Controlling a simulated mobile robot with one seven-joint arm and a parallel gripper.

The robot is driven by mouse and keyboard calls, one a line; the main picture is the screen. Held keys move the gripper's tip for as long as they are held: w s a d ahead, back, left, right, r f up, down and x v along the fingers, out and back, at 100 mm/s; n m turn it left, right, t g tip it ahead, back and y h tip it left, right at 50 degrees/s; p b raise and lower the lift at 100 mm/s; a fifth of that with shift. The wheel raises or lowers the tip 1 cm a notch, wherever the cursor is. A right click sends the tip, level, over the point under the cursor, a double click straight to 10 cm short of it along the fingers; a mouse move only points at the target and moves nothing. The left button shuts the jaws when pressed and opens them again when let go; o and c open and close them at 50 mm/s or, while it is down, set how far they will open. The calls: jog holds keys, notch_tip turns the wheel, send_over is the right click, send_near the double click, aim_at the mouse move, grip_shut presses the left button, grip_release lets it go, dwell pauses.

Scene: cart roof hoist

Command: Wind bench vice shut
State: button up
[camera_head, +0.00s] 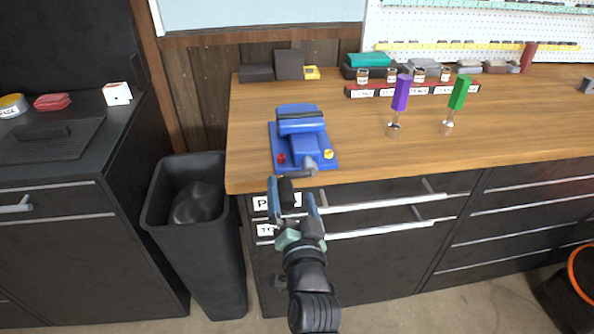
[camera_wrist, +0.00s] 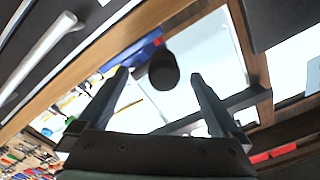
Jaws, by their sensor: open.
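The blue bench vice (camera_head: 304,146) sits near the left front corner of the wooden workbench (camera_head: 360,130). Its grey screw end (camera_head: 311,166) points to the front edge. A black handle knob (camera_head: 287,187) shows just beyond the bench edge. My gripper (camera_head: 293,192) is open in front of the bench, with the knob close to its fingertips. In the wrist view the round black knob (camera_wrist: 163,70) appears between the two spread fingers, with a gap on each side. Part of the vice's blue body (camera_wrist: 130,52) shows behind it. I cannot tell how far apart the vice jaws are.
A purple-handled tool (camera_head: 401,93) and a green-handled tool (camera_head: 458,93) stand upright on the bench right of the vice. Drawers with long bar handles (camera_head: 372,204) lie under the bench edge. A black bin (camera_head: 205,230) stands to the left.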

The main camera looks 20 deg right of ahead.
jog(key=p+v, duration=0.2)
jog(key=v, duration=0.5)
jog(key=shift+s, duration=0.3)
jog(key=shift+a, duration=0.15)
jog(key=w+a+r+n+t+y+p, duration=0.1)
jog(key=a+r+n+t, duration=0.15)
jog(key=r, duration=0.85)
jog(key=w+a+r+n+t+y+p, duration=0.15)
jog(key=a+r, duration=0.25)
jog(key=r, duration=0.6)
jog(key=w+a+r+n+t+y, duration=0.1)
jog(key=a+r+n+t, duration=0.15)
jog(key=r, duration=0.85)
jog(key=s+a+r+n+t, duration=0.1)
jog(key=s+a+r, duration=0.1)
jog(key=s+r, duration=0.2)
jog(key=s+a+r+n+t+y+p, duration=0.1)
jog(key=s+a+r+n, duration=0.1)
jog(key=r, duration=0.8)
jog(key=s+a+r+n+t, duration=0.1)
jog(key=s+a+r, duration=0.2)
jog(key=s+r, duration=0.3)
jog(key=shift+s+a+r+p, duration=0.25)
jog(key=shift+r+p, duration=0.1)
jog(key=shift+r, duration=0.55)
jog(key=shift+f+t+y, duration=0.1)
jog(key=shift+t+y, duration=0.15)
